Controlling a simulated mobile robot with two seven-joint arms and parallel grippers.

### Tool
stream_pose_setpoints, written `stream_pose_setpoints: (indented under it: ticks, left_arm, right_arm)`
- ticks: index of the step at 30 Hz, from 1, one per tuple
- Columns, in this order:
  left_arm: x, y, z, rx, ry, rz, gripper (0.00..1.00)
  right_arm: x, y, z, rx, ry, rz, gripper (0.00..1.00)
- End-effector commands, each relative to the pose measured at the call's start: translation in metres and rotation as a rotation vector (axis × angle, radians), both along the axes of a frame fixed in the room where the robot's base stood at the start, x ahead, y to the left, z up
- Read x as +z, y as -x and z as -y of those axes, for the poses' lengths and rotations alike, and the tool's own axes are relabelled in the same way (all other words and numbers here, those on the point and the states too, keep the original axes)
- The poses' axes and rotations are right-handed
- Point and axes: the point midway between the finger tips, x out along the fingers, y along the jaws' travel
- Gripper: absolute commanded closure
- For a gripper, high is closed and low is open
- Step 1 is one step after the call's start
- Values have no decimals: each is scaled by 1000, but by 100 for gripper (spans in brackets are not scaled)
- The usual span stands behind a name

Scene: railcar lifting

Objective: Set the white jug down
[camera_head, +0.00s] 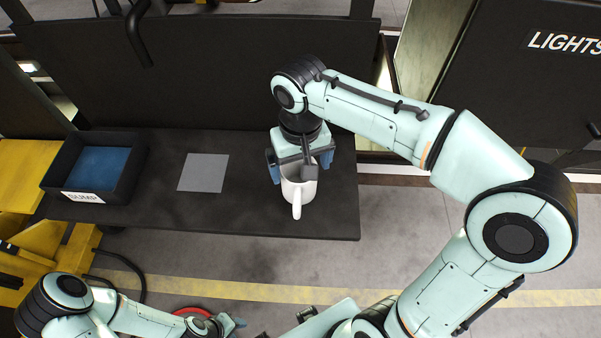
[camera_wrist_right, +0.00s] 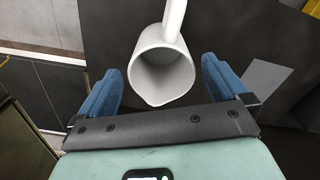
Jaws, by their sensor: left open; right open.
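The white jug (camera_head: 297,190) is upright at the right part of the dark bench (camera_head: 240,215), its handle toward the front. My right gripper (camera_head: 300,167) is over the jug from above, with its blue fingers apart on either side of it. In the right wrist view the jug (camera_wrist_right: 160,77) shows its open mouth and handle between the two spread fingers of the right gripper (camera_wrist_right: 160,80), with gaps at both sides. The jug's base is hidden there. My left gripper (camera_head: 228,325) is low at the front left, away from the bench, and holds nothing that I see.
A flat grey square (camera_head: 203,172) lies bare on the bench left of the jug; it also shows in the wrist view (camera_wrist_right: 267,78). A black tray labelled SUMP (camera_head: 125,185) with a blue bottom stands at the bench's left end. A dark panel rises behind the bench.

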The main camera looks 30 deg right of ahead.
Motion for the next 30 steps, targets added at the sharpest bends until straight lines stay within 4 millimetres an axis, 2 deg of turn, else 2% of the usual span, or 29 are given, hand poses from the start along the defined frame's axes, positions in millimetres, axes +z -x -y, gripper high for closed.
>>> stream_pose_setpoints:
  ticks: [1, 3, 9, 30]
  left_arm:
    - [5, -4, 0, 0, 0, 4, 57]
    - [8, -7, 0, 0, 0, 8, 57]
    - [14, -12, 0, 0, 0, 13, 57]
    - [14, -12, 0, 0, 0, 13, 57]
  right_arm:
    - [14, -2, 0, 1, -1, 6, 0]
    - [27, -1, 0, 1, 0, 6, 0]
    - [51, -1, 0, 0, 0, 2, 0]
    - [55, 0, 0, 0, 1, 0, 0]
